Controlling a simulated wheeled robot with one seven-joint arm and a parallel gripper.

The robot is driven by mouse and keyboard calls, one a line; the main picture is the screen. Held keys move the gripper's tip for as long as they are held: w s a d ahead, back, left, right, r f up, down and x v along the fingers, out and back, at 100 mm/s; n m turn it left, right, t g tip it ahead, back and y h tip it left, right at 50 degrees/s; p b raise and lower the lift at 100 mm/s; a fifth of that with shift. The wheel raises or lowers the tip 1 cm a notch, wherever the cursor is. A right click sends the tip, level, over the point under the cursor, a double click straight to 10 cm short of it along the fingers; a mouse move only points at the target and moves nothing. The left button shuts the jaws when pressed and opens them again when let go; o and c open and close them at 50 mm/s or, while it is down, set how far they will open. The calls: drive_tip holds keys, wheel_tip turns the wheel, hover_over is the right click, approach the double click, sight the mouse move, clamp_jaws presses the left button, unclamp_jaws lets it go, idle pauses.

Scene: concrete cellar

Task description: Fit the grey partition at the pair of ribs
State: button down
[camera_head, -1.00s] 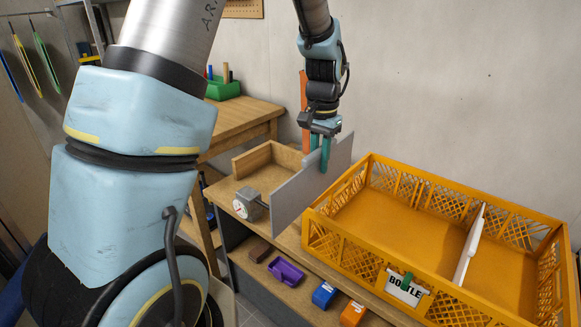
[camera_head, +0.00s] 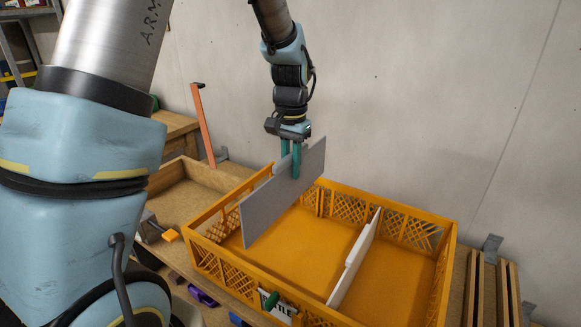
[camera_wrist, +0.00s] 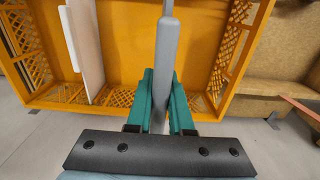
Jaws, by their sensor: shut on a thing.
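The grey partition (camera_head: 272,206) is a flat upright panel with a raised strip along its top edge. My gripper (camera_head: 292,160) is shut on its top edge, with teal fingers on either side. The wrist view shows the partition (camera_wrist: 164,60) edge-on between the fingers (camera_wrist: 163,95). It hangs over the left part of the orange crate (camera_head: 212,262), and I cannot tell whether its lower edge is below the rim. A white partition (camera_head: 352,262) stands across the crate, right of the grey one. The pair of ribs cannot be made out.
The crate's front carries a partly hidden label (camera_head: 279,309) with a green clip. A wooden tray (camera_head: 190,190) and an orange upright bar (camera_head: 203,125) are at left. Wooden slats (camera_head: 482,290) lie right of the crate. A wall stands behind.

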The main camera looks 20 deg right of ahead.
idle(0.3)
drive_tip(key=b, duration=0.3)
hover_over(291, 204)
drive_tip(key=shift+w+f, duration=0.15)
drive_tip(key=shift+f, duration=1.1)
drive_tip(key=shift+w+f, duration=0.1)
drive_tip(key=shift+f, duration=1.15)
drive_tip(key=shift+p, duration=0.5)
drive_tip(key=shift+f+b, duration=2.85)
drive_tip(key=shift+f, duration=1.75)
drive_tip(key=c, duration=0.7)
unclamp_jaws()
drive_tip(key=shift+c, duration=0.2)
